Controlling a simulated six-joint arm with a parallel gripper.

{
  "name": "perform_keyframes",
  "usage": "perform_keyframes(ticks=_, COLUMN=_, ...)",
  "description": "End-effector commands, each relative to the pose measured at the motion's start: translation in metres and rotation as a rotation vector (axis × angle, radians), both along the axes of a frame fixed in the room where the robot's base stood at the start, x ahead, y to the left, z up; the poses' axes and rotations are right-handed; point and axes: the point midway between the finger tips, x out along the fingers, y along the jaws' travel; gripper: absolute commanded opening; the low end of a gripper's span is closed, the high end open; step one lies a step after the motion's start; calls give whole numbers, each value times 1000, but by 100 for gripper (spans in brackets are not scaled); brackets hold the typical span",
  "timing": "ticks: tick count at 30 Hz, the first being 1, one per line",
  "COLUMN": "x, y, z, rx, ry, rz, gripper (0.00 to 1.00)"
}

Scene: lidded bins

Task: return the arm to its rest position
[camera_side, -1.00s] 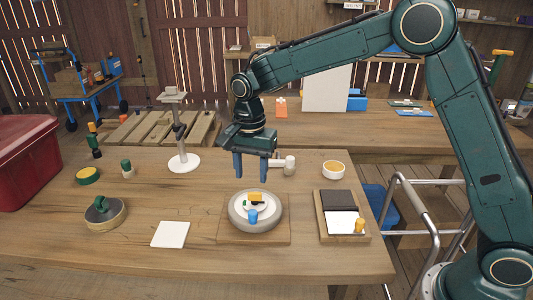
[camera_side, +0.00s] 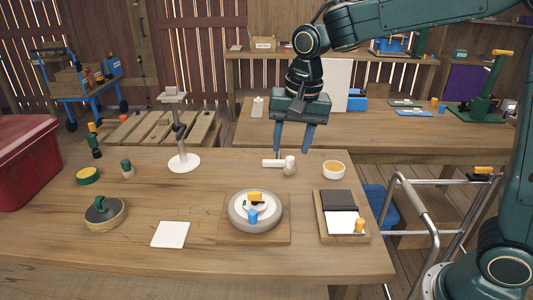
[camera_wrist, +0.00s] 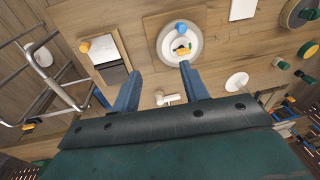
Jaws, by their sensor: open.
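My gripper (camera_side: 293,143) hangs in the air with its blue fingers pointing down, above and behind the white mallet at the back edge of the front table in the side view. Its two fingers are apart with nothing between them. In the wrist view my gripper (camera_wrist: 160,80) shows both blue fingers spread and empty. My arm reaches in from the right, raised high.
On the front table (camera_side: 110,250) are a round grey bowl (camera_side: 238,222) holding small blue and yellow pieces, a white mallet (camera_side: 289,165), a small cup (camera_side: 333,176), a tray (camera_side: 325,234) and a stand (camera_side: 183,162). A metal frame (camera_side: 415,205) stands at right.

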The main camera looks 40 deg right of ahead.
Motion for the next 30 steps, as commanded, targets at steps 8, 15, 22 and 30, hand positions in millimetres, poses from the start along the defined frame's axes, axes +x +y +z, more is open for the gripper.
perform_keyframes(ticks=8, x=-54, y=-22, z=32, rx=-28, ry=-89, rz=165, gripper=45)
perform_keyframes(ticks=15, x=-102, y=-38, z=46, rx=-67, ry=-159, rz=309, gripper=45)
perform_keyframes(ticks=22, x=-147, y=-50, z=49, rx=-119, ry=-227, rz=442, gripper=45)
perform_keyframes(ticks=30, x=-196, y=-60, z=41, rx=-194, ry=-296, rz=595, gripper=45)
